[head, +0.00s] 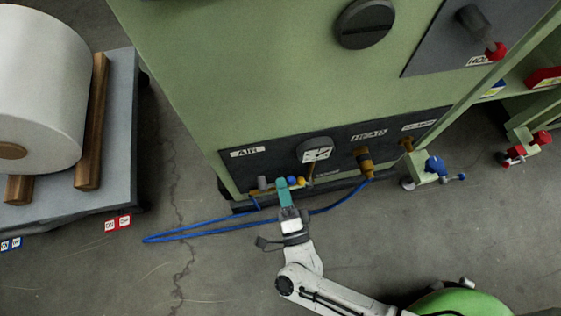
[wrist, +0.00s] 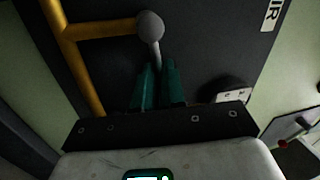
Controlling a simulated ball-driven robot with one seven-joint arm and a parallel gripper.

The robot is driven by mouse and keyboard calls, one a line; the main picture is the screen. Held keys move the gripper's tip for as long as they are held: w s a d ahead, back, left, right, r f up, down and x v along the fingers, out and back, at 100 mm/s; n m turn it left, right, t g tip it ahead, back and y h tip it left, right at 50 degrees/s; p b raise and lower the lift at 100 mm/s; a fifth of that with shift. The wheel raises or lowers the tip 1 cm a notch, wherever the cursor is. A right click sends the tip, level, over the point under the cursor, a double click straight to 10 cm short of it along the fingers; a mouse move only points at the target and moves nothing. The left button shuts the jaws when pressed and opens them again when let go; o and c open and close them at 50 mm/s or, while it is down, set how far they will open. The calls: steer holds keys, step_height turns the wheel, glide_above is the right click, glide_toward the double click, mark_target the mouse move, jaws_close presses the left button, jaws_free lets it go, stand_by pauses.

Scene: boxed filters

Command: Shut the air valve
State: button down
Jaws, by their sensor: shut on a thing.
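The air valve shows in the wrist view as a round grey hub (wrist: 151,27) on the end of a yellow pipe branch (wrist: 105,29). A thin grey lever (wrist: 156,57) runs from the hub down between the teal fingers of my gripper (wrist: 160,88), crosswise to the branch. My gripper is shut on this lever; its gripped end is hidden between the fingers. In the head view my gripper (head: 284,184) is at the lower edge of the dark panel (head: 350,145), below the AIR label (head: 247,152). The valve is small there and partly covered.
A gauge (head: 316,150) and a brass fitting (head: 365,163) are right of my gripper on the panel. A blue hose (head: 205,233) loops over the floor. A blue-and-green clamp-like part (head: 430,170) stands at right. A grey pallet (head: 120,120) with a white roll is at left.

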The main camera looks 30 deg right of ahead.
steer(key=shift+w+d+f+m+h+b, duration=0.15)
steer(key=shift+d+m+h+b, duration=0.2)
steer(key=shift+m, duration=0.3)
steer(key=shift+s+d+f+m+h+b, duration=0.1)
steer(key=shift+d+f+m+h+b, duration=0.2)
steer(key=shift+m, duration=0.35)
steer(key=shift+a+r+g, duration=0.1)
steer(key=shift+g, duration=0.2)
steer(key=c, duration=1.2)
jaws_free()
steer(key=shift+o, duration=1)
steer(key=shift+a, duration=0.15)
